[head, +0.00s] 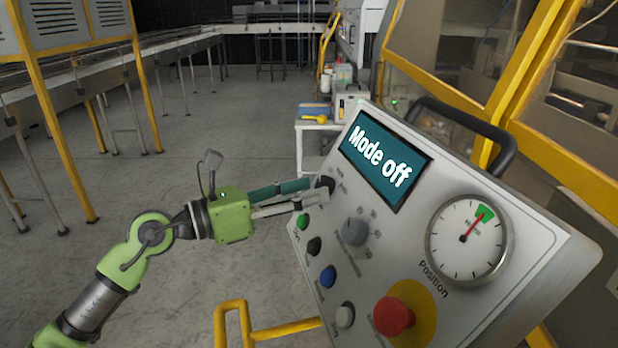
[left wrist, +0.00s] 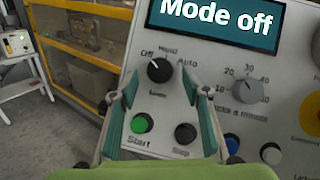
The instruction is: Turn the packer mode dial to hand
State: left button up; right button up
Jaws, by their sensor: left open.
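The mode dial (left wrist: 159,70) is a black round knob on the sloped grey panel (left wrist: 290,75). Its white mark points up and left toward the label "Off"; a blurred label sits above it and "Auto" is at its right. In the head view the dial (head: 326,184) is partly hidden behind my fingertips. The display (head: 384,155) reads "Mode off". My left gripper (head: 305,192) is open in front of the dial. In the left wrist view its fingertips (left wrist: 159,94) stand to either side and slightly below the knob; contact cannot be told. My right gripper is not in view.
Below the dial are a green button (left wrist: 142,123) and a black button (left wrist: 185,133). A grey dial (head: 355,232), a blue button (head: 328,276), a red emergency button (head: 393,316) and a gauge (head: 468,240) share the panel. A yellow rail (head: 285,330) stands below.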

pick_arm(q)
jog(key=shift+w+d, duration=0.25)
jog(key=shift+d, duration=0.25)
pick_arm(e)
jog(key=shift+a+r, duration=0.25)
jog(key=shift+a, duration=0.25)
